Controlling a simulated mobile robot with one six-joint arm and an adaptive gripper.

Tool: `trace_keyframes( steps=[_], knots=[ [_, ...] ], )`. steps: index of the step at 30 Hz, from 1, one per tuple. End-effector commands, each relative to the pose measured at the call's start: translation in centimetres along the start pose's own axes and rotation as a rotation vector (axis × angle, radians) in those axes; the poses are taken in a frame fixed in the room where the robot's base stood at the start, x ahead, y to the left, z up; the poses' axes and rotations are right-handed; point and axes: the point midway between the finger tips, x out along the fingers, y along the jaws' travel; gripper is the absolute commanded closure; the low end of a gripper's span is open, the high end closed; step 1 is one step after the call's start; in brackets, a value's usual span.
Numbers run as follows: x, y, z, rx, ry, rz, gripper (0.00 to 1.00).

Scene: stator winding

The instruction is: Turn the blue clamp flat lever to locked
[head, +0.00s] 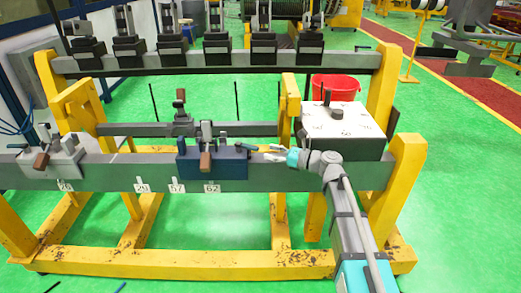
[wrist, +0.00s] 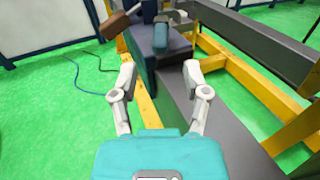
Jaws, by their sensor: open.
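The blue clamp (head: 230,170) sits on the grey front beam, left of my gripper. It also shows at the top of the wrist view (wrist: 146,72). A brown-ended handle (head: 205,162) hangs down its front; it also shows in the wrist view (wrist: 114,26). A flat blue-grey lever (head: 249,146) sticks out of the clamp's right side toward my gripper. Its end shows ahead of my fingers in the wrist view (wrist: 160,38). My gripper (head: 268,153) is open and empty, apart from the lever, with fingers spread in the wrist view (wrist: 159,74).
A grey clamp (head: 66,152) stands at the beam's left end. A white-topped box (head: 345,120) stands behind my arm at the right. A rear grey beam (head: 150,129) carries another clamp. Yellow frame posts (head: 405,180) flank the beam. The beam between clamp and gripper is clear.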

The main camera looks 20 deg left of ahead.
Motion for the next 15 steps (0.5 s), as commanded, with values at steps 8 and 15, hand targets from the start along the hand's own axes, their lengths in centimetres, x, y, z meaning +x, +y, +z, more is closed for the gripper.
trace_keyframes(
  steps=[8, 15],
  knots=[
    [-3.0, 0.1, 0.0, 0.0, 0.0, -0.001, 0.4],
    [-3.6, 0.1, 0.0, 0.0, 0.0, -0.001, 0.4]
  ],
)
